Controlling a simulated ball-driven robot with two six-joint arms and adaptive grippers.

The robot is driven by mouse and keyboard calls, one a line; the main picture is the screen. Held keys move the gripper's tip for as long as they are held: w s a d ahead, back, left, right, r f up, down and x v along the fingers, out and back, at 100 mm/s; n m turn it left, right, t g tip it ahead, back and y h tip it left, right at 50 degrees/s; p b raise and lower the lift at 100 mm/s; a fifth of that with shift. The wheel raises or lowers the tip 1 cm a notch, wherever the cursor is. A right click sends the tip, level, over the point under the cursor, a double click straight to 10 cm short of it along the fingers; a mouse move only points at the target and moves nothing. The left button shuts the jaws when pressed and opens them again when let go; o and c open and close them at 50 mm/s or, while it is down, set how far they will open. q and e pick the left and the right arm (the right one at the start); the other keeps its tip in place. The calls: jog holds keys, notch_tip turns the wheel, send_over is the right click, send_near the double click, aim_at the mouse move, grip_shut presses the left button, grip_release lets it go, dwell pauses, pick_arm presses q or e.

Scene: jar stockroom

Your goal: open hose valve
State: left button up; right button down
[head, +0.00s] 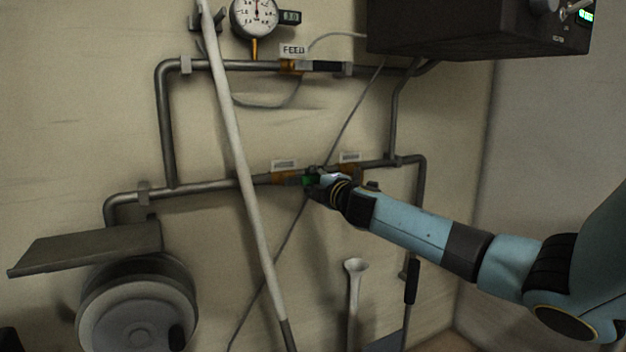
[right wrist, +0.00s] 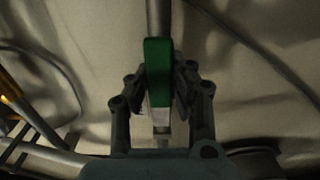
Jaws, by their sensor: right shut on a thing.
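The green hose valve handle (head: 308,181) is on the lower wall pipe, mostly covered by my right gripper in the head view. In the right wrist view the green handle (right wrist: 158,65) is between both fingers, which press on its sides. My right gripper (head: 318,181) is shut on it, reaching in from the right. The brass valve body (head: 285,177) shows just left of the handle. My left gripper is not in view.
A second brass fitting (head: 352,172) is close by on the right. The upper pipe has a FEED label (head: 293,50) and a black handle (head: 327,66). A pale pole (head: 238,160) leans across the pipes. A dark box (head: 470,28) juts out at upper right.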

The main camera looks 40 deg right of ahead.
jog(key=shift+f, duration=0.1)
jog(key=c, duration=1.1)
grip_release()
jog(key=v, duration=1.2)
